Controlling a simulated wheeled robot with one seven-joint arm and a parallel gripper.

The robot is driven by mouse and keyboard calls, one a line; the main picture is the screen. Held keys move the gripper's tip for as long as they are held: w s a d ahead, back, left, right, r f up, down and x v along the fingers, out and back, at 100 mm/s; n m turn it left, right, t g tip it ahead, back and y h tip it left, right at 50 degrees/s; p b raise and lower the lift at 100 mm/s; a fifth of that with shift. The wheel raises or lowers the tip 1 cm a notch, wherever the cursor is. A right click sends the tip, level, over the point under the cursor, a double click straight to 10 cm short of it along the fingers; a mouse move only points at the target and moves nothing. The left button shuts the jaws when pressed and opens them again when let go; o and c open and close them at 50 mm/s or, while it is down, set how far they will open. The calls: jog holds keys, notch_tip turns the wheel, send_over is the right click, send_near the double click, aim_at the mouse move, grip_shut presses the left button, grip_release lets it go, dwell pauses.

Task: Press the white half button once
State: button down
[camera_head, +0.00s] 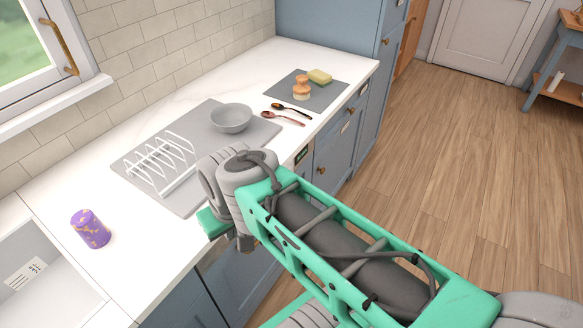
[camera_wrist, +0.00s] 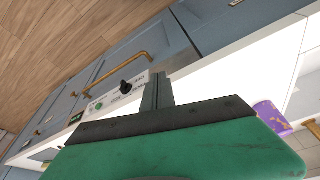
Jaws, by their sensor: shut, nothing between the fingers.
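A white control panel (camera_wrist: 113,98) sits on the blue cabinet front below the counter edge. It carries a small round green button (camera_wrist: 99,106), a black knob (camera_wrist: 125,87) and small dark marks. I cannot clearly make out a white half button on it; white on white, it is too small or hidden. My gripper (camera_wrist: 157,77) is shut and empty, its fingers pointing toward the cabinet front just right of the panel in the wrist view. In the head view my arm hides the fingers and most of the panel.
A brass handle (camera_wrist: 118,69) sticks out near the panel. The wooden floor is clear.

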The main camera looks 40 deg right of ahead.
jog(key=s+d+f+m+g+y, duration=0.1)
jog(key=s+d+f+m, duration=0.45)
jog(key=d+f, duration=0.5)
jog(key=s+d+f+m+g+y, duration=0.15)
jog(key=s+d+f+m, duration=0.45)
jog(key=d, duration=0.7)
jog(key=w+d+r+m+t, duration=0.1)
jog(key=w+d+m+t, duration=0.3)
jog(key=w, duration=0.4)
jog(key=w+d+r+m+t+h, duration=0.1)
jog(key=w+d+r+m+t, duration=0.1)
jog(key=w+d+m+t, duration=0.2)
jog(key=w+d+m, duration=0.2)
jog(key=w+m, duration=0.1)
jog(key=w, duration=0.1)
jog(key=shift+w+r, duration=0.25)
jog(key=shift+r, duration=0.05)
